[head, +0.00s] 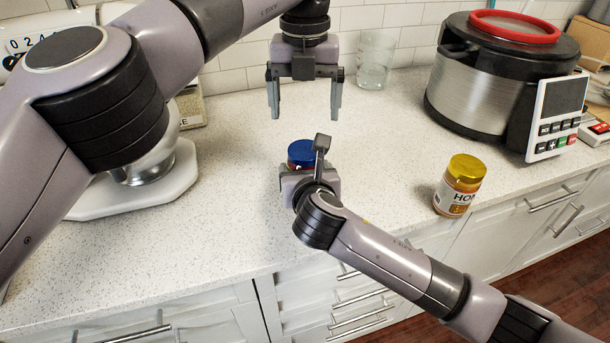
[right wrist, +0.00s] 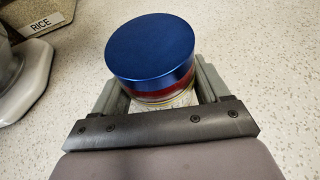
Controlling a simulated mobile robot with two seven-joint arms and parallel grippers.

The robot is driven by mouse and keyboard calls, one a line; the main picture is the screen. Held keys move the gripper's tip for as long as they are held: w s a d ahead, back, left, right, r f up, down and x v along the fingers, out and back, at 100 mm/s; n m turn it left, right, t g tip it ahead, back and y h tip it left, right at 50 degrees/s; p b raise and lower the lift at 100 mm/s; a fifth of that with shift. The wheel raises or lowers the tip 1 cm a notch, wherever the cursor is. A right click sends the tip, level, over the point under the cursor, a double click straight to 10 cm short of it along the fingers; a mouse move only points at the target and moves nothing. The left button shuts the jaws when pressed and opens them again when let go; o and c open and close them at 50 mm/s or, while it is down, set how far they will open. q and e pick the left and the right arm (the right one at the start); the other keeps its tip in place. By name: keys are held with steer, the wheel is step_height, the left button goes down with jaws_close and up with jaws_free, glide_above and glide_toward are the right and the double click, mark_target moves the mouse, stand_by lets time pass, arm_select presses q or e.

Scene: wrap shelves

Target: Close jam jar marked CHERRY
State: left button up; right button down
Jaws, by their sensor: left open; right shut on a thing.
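A glass jar (right wrist: 165,101) with red contents and a blue lid on top stands upright on the counter; its label writing cannot be read in either view. The blue lid (head: 302,152) sits on the jar's mouth; I cannot tell how tight it is. My right gripper (head: 306,172) is shut on the jar's body below the lid, one finger on each side in the right wrist view. My left gripper (head: 304,114) is open and empty, pointing down, apart from the lid and above it.
A honey jar (head: 458,186) with a yellow lid stands near the counter's front edge at right. A large cooker (head: 480,92) and a clear glass (head: 374,60) stand behind. A white mixer base (head: 150,185) and a RICE container (right wrist: 35,17) are at left. Counter around the held jar is clear.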

mark_target(305, 149)
arm_select(q)
steer(key=n, duration=0.4)
steer(key=shift+f, duration=0.15)
steer(key=shift+f, duration=3.9)
